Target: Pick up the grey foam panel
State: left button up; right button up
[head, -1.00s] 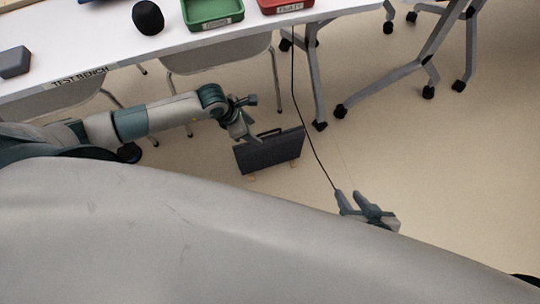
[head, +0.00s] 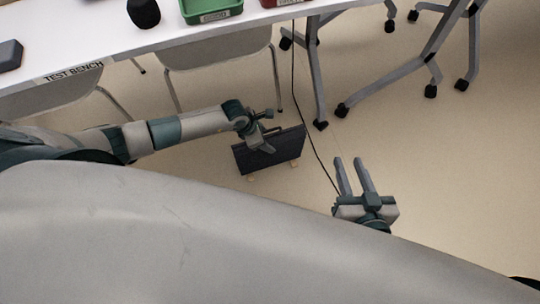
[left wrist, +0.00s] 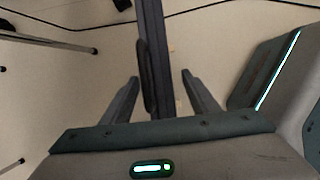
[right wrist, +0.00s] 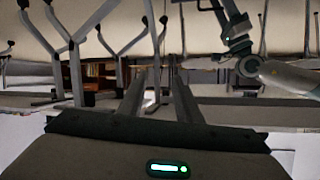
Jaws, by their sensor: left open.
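The grey foam panel (head: 270,154) is dark and stands upright on the floor on small light feet, with a handle on its top edge. My left gripper (head: 266,134) is over its top edge and hides part of it. In the left wrist view the panel (left wrist: 152,40) shows edge-on between the spread fingers of my left gripper (left wrist: 160,78), with a gap visible to the right finger. My right gripper (head: 353,161) is open and empty, to the right of the panel. Its parted fingers also show in the right wrist view (right wrist: 157,82).
A white table labelled TEST BENCH (head: 120,42) stands behind, with a green bin (head: 210,12), a red bin and a black object (head: 143,13). A black cable (head: 312,145) hangs to the floor right of the panel. Grey wheeled legs (head: 318,75) stand behind. Floor at right is clear.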

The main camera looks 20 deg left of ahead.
aim_at(288, 143)
pick_arm(q)
jog(key=shift+f, duration=0.15)
jog(key=shift+w+d+f+b, duration=0.15)
jog(key=shift+f+b, duration=0.15)
jog(key=shift+f, duration=0.25)
jog(key=b+x, duration=0.1)
jog(key=x, duration=0.2)
jog(key=shift+f, duration=0.45)
pick_arm(e)
notch_tip(288, 143, up, 6)
jog(key=w+a+t+y, duration=0.1)
jog(key=t, duration=0.2)
jog(key=shift+w+a+t, duration=0.15)
jog(key=shift+a+t, duration=0.2)
jog(key=shift+t, duration=0.05)
pick_arm(q)
jog(key=shift+w, duration=0.1)
grip_shut()
